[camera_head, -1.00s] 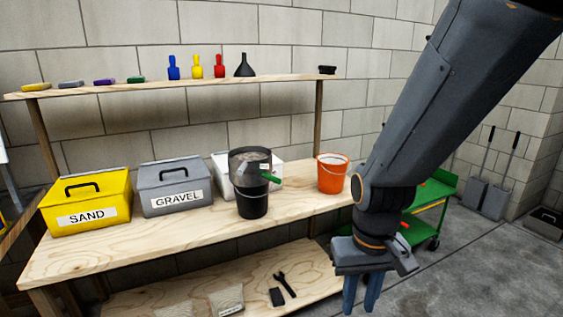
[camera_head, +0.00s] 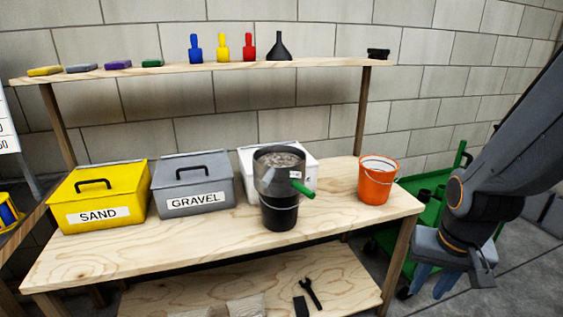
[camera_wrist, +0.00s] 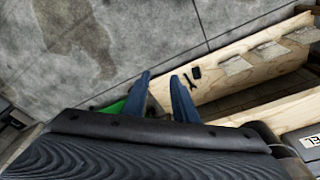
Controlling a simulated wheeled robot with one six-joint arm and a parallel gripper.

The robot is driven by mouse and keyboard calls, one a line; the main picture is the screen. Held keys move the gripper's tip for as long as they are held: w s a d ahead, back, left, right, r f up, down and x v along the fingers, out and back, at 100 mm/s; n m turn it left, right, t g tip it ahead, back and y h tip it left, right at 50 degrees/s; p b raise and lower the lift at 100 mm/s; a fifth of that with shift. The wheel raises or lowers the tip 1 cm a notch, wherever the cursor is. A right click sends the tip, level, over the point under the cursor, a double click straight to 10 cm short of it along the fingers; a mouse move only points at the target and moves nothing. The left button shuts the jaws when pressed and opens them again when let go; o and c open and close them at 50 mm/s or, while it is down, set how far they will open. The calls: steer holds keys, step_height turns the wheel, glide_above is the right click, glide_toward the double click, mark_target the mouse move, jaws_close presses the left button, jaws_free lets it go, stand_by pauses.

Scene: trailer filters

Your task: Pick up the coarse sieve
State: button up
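My gripper (camera_head: 434,281) hangs to the right of the bench, well apart from the sieve. In the wrist view, my gripper's two blue fingers (camera_wrist: 161,92) are spread with nothing between them. The sieve does not show in the wrist view.
On the bench (camera_head: 130,249) stand a yellow SAND box (camera_head: 124,188), a grey GRAVEL box (camera_head: 218,175), a white box (camera_head: 310,168) and an orange bucket (camera_head: 376,186). A shelf (camera_head: 330,64) runs behind. A green cart (camera_head: 380,240) stands right of the bench.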

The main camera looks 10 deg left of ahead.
steer(key=w+a+r+m+t+p, duration=0.25)
steer(key=w+a, duration=0.25)
steer(key=w, duration=0.3)
steer(key=m+t+y+p, duration=0.35)
steer(key=t+y, duration=0.25)
steer(key=y, duration=0.6)
glide_toward(274, 173)
steer(key=r+x, duration=0.1)
steer(key=x, duration=0.2)
steer(key=f+p+x, duration=0.1)
steer(key=x, duration=0.5)
steer(key=shift+a+m+p, duration=0.15)
steer(key=shift+m+p, duration=0.15)
steer(key=shift+p, duration=0.05)
steer(key=shift+f, duration=0.1)
jaws_close()
